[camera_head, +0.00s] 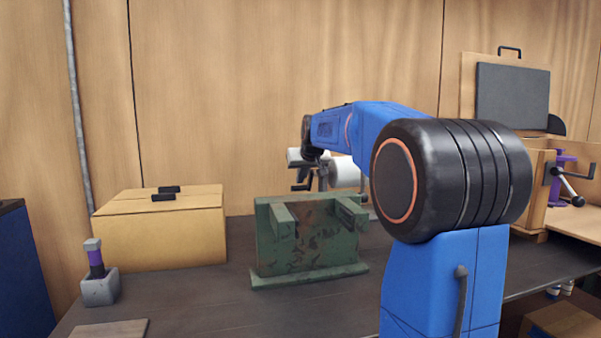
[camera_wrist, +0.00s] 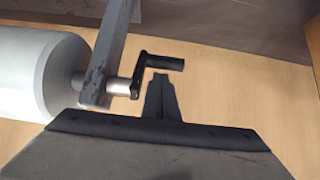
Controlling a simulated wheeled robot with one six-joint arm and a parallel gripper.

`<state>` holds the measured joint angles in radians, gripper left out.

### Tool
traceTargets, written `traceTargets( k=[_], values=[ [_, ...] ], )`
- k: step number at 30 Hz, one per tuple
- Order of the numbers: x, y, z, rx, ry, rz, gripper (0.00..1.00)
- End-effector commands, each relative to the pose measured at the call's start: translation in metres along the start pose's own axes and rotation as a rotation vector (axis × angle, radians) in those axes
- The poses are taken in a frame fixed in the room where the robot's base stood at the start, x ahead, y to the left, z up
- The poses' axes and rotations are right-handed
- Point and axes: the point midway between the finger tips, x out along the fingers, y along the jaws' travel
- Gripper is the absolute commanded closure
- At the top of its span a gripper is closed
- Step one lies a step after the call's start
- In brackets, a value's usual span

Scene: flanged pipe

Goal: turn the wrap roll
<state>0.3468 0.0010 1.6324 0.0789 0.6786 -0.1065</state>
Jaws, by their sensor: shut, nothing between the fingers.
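The wrap roll (camera_head: 345,172) is a white cylinder on a grey stand behind the green fixture, partly hidden by my arm. It fills the left side of the wrist view (camera_wrist: 30,75). Its axle passes through a grey upright bar (camera_wrist: 106,55) to a black crank (camera_wrist: 139,72), whose handle (camera_wrist: 165,63) points right. My gripper (camera_wrist: 159,78) is shut and empty. Its narrow tips lie just below the handle and right of the crank arm in the picture. I cannot tell whether they touch. The head view does not show the fingertips clearly.
A green slotted fixture (camera_head: 310,243) stands on the dark bench (camera_head: 215,300) in front of the roll. A cardboard box (camera_head: 160,232) and a small grey block with a purple-banded tool (camera_head: 98,275) are left. A wooden unit with a lever (camera_head: 567,180) stands right.

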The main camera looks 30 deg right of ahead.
Motion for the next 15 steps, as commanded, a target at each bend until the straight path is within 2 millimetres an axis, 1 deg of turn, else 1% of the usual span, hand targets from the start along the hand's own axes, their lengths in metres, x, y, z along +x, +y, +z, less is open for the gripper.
traceTargets(
  k=[11,15],
  values=[
    [0.0002,0.0000,0.0010,0.000,-0.002,0.000,1.00],
    [0.0009,-0.0001,0.0009,-0.001,-0.039,0.000,1.00]
  ],
)
